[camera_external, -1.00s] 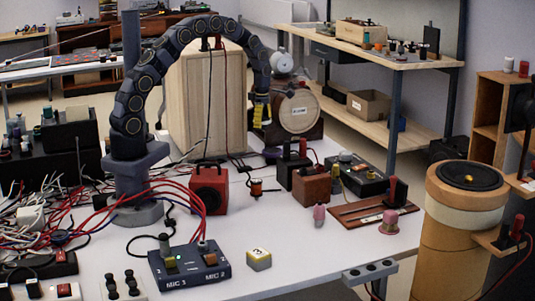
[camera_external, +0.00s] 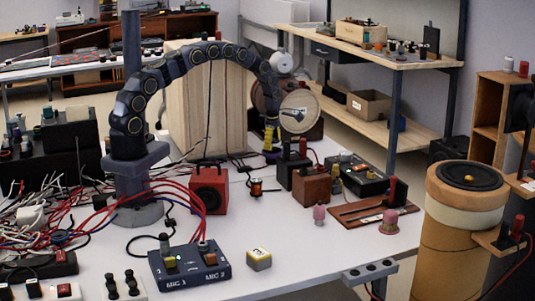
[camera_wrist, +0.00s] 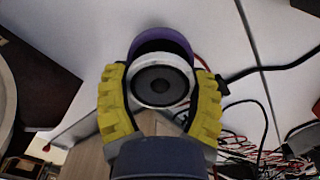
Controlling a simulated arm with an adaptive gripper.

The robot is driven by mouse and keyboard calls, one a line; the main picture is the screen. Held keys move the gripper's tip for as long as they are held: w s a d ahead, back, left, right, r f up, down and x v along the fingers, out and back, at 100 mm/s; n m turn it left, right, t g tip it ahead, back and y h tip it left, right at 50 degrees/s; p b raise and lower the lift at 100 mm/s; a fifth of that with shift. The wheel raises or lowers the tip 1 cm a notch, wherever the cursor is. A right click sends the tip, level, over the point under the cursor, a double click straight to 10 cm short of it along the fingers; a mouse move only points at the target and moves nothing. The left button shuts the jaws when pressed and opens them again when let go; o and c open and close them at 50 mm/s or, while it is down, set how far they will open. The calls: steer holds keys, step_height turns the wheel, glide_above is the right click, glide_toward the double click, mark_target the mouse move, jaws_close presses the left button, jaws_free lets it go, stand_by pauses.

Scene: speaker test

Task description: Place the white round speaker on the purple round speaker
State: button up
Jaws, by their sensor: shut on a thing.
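My gripper (camera_external: 270,139) has yellow fingers and is low over the back of the white table, close to the purple round speaker (camera_external: 271,155). In the wrist view my gripper (camera_wrist: 161,78) is shut on the white round speaker (camera_wrist: 160,84), with a finger on each side. This speaker has a white rim and a dark cone facing the camera. The purple speaker (camera_wrist: 163,36) shows as a purple rim with a dark inside, partly hidden behind the white one. I cannot tell whether the two touch. The white speaker is hard to make out in the external view.
A wooden-faced round speaker (camera_external: 299,114) stands just behind my gripper, and a tall wooden box (camera_external: 205,100) is to its left. Dark boxes (camera_external: 292,165) with knobs are close on the right. Cables lie left.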

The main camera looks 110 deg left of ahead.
steer(key=shift+f, duration=0.15)
steer(key=o, duration=1.1)
step_height(320, 180, up, 12)
steer(key=shift+r, duration=0.15)
steer(key=shift+d, duration=0.1)
